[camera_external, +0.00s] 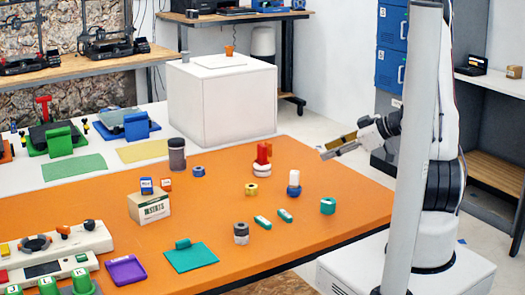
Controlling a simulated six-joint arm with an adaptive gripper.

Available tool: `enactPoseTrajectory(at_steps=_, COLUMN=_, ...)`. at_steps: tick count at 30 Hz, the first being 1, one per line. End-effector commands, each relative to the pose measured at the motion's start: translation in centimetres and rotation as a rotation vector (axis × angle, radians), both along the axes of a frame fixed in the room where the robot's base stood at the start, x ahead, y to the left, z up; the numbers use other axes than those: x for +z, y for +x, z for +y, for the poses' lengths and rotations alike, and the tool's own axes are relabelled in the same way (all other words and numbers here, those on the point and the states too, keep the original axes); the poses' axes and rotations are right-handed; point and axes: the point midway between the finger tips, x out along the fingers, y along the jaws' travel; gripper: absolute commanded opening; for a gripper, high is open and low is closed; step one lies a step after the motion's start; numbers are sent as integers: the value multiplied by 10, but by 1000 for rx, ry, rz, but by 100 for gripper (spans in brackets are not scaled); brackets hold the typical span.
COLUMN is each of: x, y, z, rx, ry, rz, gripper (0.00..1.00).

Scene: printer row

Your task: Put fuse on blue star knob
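My gripper (325,150) is raised above the right part of the orange table, its two fingers pointing left. Another blue piece (293,190) stands right of centre with a white cylinder (294,177) upright on top. Two small green-and-white pieces (262,222) (285,215) lie near the front. I cannot tell which piece is the fuse.
A red piece on pale discs (262,168), a yellow nut-like piece (250,190), a teal block (328,206) and a grey stacked cylinder (241,233) stand nearby. A carton (150,208), teal mat (191,256) and purple tray (126,270) occupy the left.

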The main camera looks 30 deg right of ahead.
Motion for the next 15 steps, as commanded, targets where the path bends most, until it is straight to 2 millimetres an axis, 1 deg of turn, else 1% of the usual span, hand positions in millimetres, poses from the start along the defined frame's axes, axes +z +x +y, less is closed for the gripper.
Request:
enactPoseTrajectory(at_steps=1, x=9, y=6, z=-3, rx=-25, ry=-42, rz=-5, gripper=34)
enactPoseTrajectory(at_steps=6, x=32, y=20, z=-18, rx=-130, ry=-160, rz=-2, gripper=34)
enactPoseTrajectory(at_steps=11, x=58, y=26, z=-30, rx=-232, ry=-249, rz=2, gripper=34)
enactPoseTrajectory(at_steps=15, x=82, y=25, z=-38, rx=-323, ry=-308, rz=10, gripper=34)
